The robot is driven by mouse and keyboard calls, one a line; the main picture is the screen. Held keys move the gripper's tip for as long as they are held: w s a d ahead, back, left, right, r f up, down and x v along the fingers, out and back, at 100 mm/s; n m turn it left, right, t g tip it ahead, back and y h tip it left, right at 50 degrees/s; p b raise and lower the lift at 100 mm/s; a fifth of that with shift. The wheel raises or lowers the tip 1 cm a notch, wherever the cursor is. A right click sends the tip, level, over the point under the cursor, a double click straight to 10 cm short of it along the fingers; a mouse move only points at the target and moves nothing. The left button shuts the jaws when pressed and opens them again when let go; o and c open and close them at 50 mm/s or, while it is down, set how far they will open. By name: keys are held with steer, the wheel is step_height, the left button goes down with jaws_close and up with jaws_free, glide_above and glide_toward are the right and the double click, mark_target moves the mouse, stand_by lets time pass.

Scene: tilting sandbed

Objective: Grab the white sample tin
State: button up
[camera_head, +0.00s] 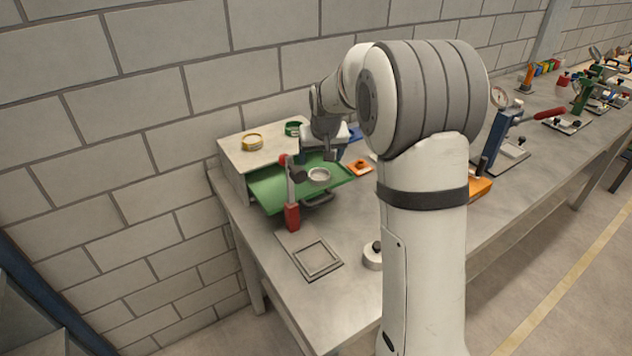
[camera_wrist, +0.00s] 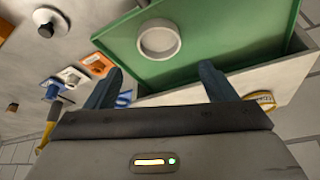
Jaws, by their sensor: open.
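The white sample tin (camera_head: 319,176) is a short round tin lying on the green bed (camera_head: 268,190) on the workbench. In the wrist view the white tin (camera_wrist: 159,41) stands on the green surface (camera_wrist: 215,40), beyond the fingertips and between their lines. My gripper (camera_wrist: 160,80) is open and empty, its two dark fingers apart. In the head view my gripper (camera_head: 330,150) hangs over the back of the green bed, apart from the tin; its fingertips are hard to make out there.
A yellow-ringed tin (camera_head: 252,142) and a green tin (camera_head: 293,128) stand on the box top behind the bed. A red-handled lever (camera_head: 291,215) rises at the bed's front. An orange block (camera_head: 360,168) lies to the right. A square frame (camera_head: 316,258) lies in front.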

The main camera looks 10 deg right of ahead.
mark_target(319, 177)
steer(key=x, duration=0.2)
steer(key=p+x, duration=0.1)
steer(key=x, duration=0.1)
steer(key=p+x, duration=0.1)
steer(key=x, duration=0.2)
steer(key=shift+s+f, duration=0.25)
steer(key=shift+s, duration=0.1)
steer(key=c, duration=1)
steer(key=shift+r, duration=0.1)
